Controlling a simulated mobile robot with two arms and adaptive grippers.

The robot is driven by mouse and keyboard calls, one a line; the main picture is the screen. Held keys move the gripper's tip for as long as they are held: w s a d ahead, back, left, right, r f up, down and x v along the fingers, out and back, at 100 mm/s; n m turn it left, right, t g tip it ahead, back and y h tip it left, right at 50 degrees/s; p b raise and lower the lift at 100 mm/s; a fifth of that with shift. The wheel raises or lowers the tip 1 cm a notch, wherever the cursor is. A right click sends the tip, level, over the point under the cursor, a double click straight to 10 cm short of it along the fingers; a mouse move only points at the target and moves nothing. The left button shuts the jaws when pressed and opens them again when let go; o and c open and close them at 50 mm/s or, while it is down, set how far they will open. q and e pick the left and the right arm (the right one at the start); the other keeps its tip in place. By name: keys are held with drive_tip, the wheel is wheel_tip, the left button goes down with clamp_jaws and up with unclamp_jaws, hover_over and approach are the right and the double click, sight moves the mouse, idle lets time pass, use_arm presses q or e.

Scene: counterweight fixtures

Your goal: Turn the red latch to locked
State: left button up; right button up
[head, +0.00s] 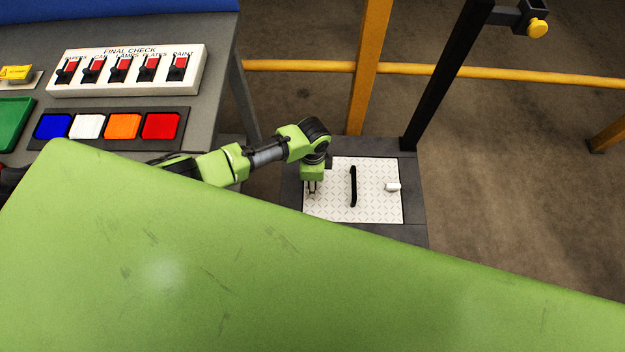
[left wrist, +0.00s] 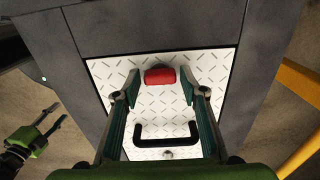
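The red latch (left wrist: 160,76) lies on a white diamond-patterned plate (left wrist: 213,72), its long side running left to right in the left wrist view. My left gripper (head: 311,193) is over the left end of the plate in the head view and hides the latch there. In the left wrist view its two fingers are spread wide, one on each side of the latch, with nothing between them gripped. Whether they are at the latch's height I cannot tell. My right gripper (left wrist: 61,111) shows at the left of the left wrist view, its fingers apart and empty.
A black handle (head: 353,186) and a small whitish fitting (head: 392,187) are on the plate. A dark frame surrounds it. Yellow rails (head: 368,70) and a black post (head: 445,75) stand behind. A panel of red switches (head: 120,68) is at upper left.

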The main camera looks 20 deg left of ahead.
use_arm(q)
drive_tip(key=shift+r, duration=0.15)
wheel_tip(320, 180, up, 12)
idle(0.7)
idle(0.5)
